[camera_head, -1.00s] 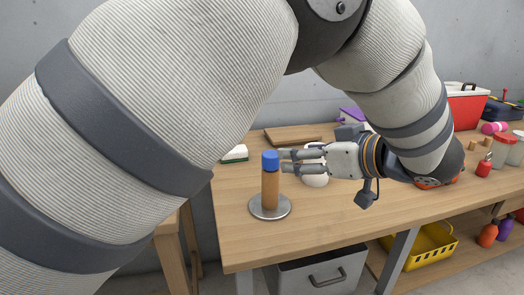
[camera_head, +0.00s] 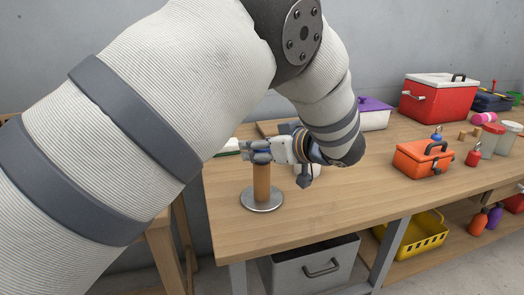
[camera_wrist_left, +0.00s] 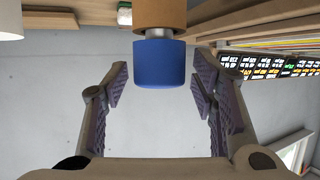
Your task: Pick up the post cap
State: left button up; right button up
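The blue post cap (camera_wrist_left: 158,64) sits on top of a wooden post (camera_head: 262,182), which stands upright on a round metal base (camera_head: 262,200) on the workbench. In the head view my left gripper's fingers cover most of the cap. My left gripper (camera_head: 256,150) is level with the cap. In the left wrist view its two fingers (camera_wrist_left: 159,82) are spread to either side of the cap, with a gap on both sides. The post enters that view from the top edge. My right gripper is in neither view.
The wooden workbench (camera_head: 340,215) has clear room right of the post. An orange toolbox (camera_head: 415,162), a red cooler (camera_head: 438,105) and several jars stand further right.

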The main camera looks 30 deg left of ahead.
pick_arm(q)
jog(key=c, duration=0.7)
jog(key=shift+o, duration=0.2)
jog(key=shift+r, duration=0.1)
